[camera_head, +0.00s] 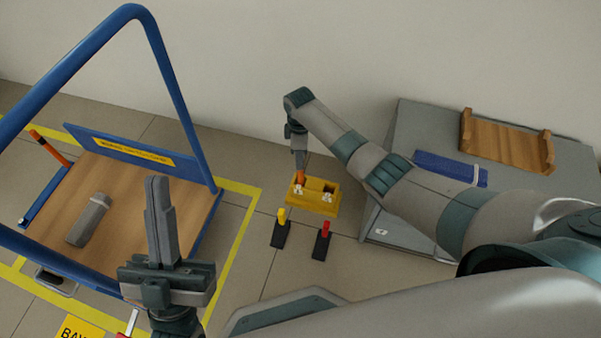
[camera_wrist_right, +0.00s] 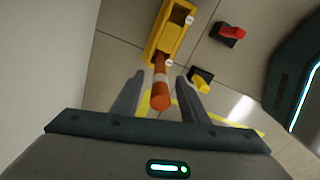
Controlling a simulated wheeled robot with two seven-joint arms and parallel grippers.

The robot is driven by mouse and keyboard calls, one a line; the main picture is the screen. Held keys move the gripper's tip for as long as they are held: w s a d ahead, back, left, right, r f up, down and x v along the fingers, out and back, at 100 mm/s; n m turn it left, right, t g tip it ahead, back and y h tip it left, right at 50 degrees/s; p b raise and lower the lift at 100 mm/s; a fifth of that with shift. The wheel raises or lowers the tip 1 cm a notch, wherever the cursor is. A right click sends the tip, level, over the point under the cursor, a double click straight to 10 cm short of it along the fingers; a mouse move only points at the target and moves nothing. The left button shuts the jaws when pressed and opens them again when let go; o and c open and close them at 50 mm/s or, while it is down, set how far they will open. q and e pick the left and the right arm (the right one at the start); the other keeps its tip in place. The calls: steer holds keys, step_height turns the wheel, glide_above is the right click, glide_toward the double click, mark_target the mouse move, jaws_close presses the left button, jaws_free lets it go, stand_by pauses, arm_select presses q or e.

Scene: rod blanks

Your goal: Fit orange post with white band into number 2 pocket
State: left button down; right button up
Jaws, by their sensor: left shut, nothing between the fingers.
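The orange post with the white band (camera_wrist_right: 160,84) stands at one pocket of the yellow block (camera_wrist_right: 166,32). In the head view the post (camera_head: 300,177) is at the block's (camera_head: 322,207) left pocket; the other pocket looks empty. White number tags by the pockets are too small to read. My right gripper (camera_wrist_right: 160,76) is open, its fingers on either side of the post with gaps showing. In the head view it (camera_head: 299,164) points down over the post. How deep the post sits is hidden. My left gripper (camera_head: 157,180) is shut and empty, pointing up near the cart.
A blue-framed cart (camera_head: 140,185) on the left carries a grey object (camera_head: 88,220) and an orange rod (camera_head: 48,148). A yellow-topped stand (camera_head: 281,228) and a red-topped stand (camera_head: 322,240) are near the block. A grey bench (camera_head: 415,128) at right holds a wooden tray (camera_head: 505,142) and blue item (camera_head: 450,168).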

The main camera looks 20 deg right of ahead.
jaws_close()
steer(key=shift+r, duration=0.15)
stand_by(0.4)
